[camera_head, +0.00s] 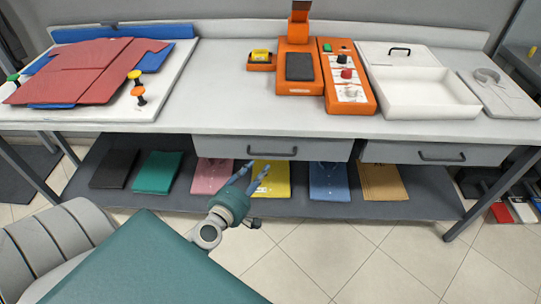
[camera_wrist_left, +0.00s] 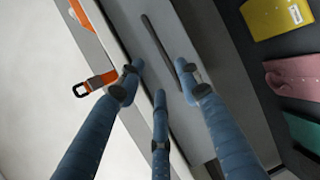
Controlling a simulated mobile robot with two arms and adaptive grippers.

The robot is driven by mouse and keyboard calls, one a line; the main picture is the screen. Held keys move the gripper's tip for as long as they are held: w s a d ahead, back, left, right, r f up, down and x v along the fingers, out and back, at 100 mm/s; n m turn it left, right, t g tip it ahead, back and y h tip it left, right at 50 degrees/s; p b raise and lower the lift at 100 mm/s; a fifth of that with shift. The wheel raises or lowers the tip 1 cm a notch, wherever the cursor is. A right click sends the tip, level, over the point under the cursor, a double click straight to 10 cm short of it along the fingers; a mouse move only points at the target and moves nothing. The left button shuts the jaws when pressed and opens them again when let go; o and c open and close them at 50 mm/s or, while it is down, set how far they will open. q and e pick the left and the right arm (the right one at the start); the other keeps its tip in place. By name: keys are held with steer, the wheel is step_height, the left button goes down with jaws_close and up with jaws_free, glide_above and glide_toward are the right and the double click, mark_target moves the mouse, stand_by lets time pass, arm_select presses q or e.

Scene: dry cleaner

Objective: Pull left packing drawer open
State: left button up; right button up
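The left packing drawer (camera_head: 222,147) is a grey drawer under the counter, its front looking flush and shut. Its dark bar handle (camera_head: 272,153) also shows in the wrist view (camera_wrist_left: 157,45). My left gripper (camera_head: 252,177) is just below and in front of this handle, a little to its left. In the wrist view its three blue fingers (camera_wrist_left: 160,82) are spread apart, with the handle bar ahead of and between the outer fingertips. Nothing is held, and I cannot tell whether any finger touches the handle. My right gripper is not in view.
A second grey drawer (camera_head: 390,152) sits to the right. The shelf below (camera_head: 300,207) holds folded shirts, including a yellow one (camera_head: 271,190) behind my gripper. On the counter stand an orange machine (camera_head: 299,62) and a white tray (camera_head: 430,111). The tiled floor in front is clear.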

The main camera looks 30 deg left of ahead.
mark_target(271, 154)
arm_select(q)
steer(key=x, duration=0.6)
steer(key=shift+w+a, duration=0.1)
steer(key=shift+a, duration=0.1)
steer(key=x, duration=0.2)
steer(key=shift+w+f, duration=0.15)
steer(key=shift+w, duration=0.1)
steer(key=shift+w+f, duration=0.1)
steer(key=shift+w, duration=0.35)
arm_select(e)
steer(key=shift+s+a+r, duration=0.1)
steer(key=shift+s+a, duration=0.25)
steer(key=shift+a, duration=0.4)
arm_select(q)
jaws_close()
